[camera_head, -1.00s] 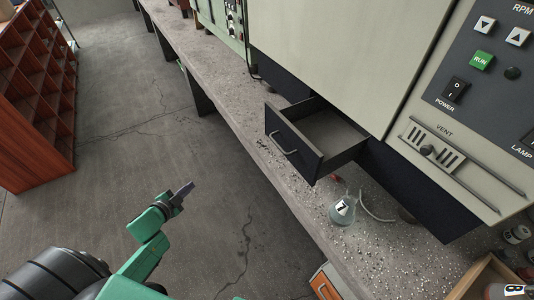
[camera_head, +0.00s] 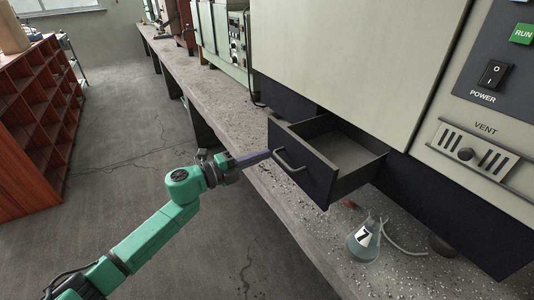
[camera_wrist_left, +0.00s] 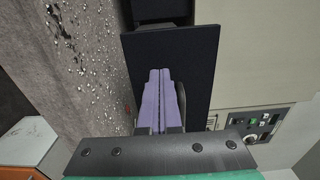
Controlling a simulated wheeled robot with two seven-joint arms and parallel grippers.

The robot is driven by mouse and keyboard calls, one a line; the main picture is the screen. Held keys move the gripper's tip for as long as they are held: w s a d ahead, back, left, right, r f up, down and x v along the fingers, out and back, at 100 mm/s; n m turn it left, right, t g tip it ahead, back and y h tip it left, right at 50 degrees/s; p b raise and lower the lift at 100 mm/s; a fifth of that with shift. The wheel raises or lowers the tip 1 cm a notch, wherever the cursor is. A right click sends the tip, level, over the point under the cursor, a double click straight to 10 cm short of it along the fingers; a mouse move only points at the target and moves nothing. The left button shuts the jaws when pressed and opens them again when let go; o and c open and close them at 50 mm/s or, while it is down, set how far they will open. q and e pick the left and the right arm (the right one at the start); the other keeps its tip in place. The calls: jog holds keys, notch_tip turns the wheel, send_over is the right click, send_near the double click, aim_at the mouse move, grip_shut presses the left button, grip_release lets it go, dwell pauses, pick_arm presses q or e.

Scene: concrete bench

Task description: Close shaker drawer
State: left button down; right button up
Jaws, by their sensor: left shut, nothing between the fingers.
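The dark shaker drawer (camera_head: 306,172) is pulled out from under the large cream machine and looks empty inside. Its grey bar handle (camera_head: 288,160) is on its front face. My left gripper (camera_head: 266,155) is shut and empty, its purple fingertips just in front of the drawer front, near the handle. In the left wrist view the shut fingers (camera_wrist_left: 160,90) point at the dark drawer front (camera_wrist_left: 190,50) and overlap it; I cannot tell whether they touch. My right gripper is not in view.
A glass flask labelled 7 (camera_head: 363,243) stands on the speckled bench (camera_head: 255,135) right of the drawer, with a pale tube beside it. The cream machine (camera_head: 350,50) rises above the drawer. Open floor (camera_head: 130,150) lies left, with a red-brown shelf (camera_head: 40,120) beyond.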

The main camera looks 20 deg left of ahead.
pick_arm(q)
jog(key=shift+x, duration=1.1)
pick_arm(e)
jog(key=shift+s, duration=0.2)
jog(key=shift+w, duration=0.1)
